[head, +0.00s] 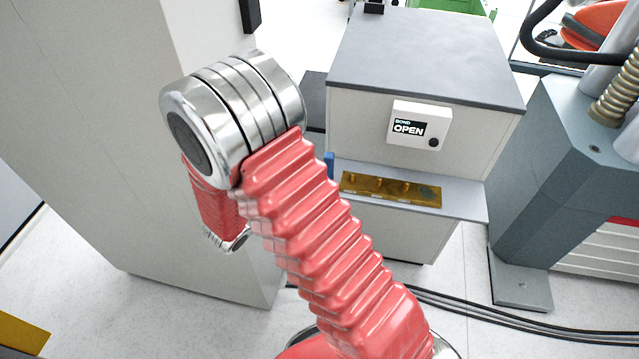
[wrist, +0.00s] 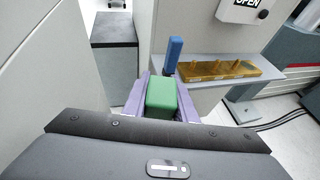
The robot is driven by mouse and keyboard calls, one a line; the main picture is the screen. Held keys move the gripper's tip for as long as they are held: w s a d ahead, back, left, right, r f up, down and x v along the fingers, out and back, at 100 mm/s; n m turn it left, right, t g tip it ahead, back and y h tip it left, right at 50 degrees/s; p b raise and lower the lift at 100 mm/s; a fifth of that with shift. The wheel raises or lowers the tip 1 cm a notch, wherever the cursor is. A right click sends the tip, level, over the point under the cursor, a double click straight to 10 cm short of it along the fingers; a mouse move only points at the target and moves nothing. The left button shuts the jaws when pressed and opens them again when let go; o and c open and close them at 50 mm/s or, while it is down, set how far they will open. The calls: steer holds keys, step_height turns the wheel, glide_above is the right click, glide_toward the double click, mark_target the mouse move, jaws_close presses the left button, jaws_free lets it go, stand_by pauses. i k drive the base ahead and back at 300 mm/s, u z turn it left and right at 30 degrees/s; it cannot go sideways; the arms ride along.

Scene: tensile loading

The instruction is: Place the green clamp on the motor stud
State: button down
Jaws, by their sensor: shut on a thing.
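In the wrist view my gripper (wrist: 161,108) is shut on the green clamp (wrist: 162,98), a green block held between its two purple fingers. In the head view my arm covers the gripper and the clamp. A brass-coloured plate with several upright studs (wrist: 216,71) lies on a grey shelf, ahead and to the right of the gripper in the wrist view. It also shows in the head view (head: 390,195). The labels are too small to read, so I cannot tell which stud is the motor one. The held clamp is apart from the plate.
A blue upright piece (wrist: 174,52) stands at the shelf's left end, close beyond the gripper. A white cabinet (head: 410,95) with a box reading OPEN (head: 419,126) rises behind the shelf (head: 461,203). A tall pale panel (head: 90,120) stands at left. Black cables (head: 480,314) lie on the floor.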

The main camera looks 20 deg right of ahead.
mark_target(405, 189)
steer(key=u, duration=0.2)
steer(key=k, duration=1.35)
steer(key=z, duration=0.2)
steer(key=i, duration=1)
steer(key=z, duration=0.05)
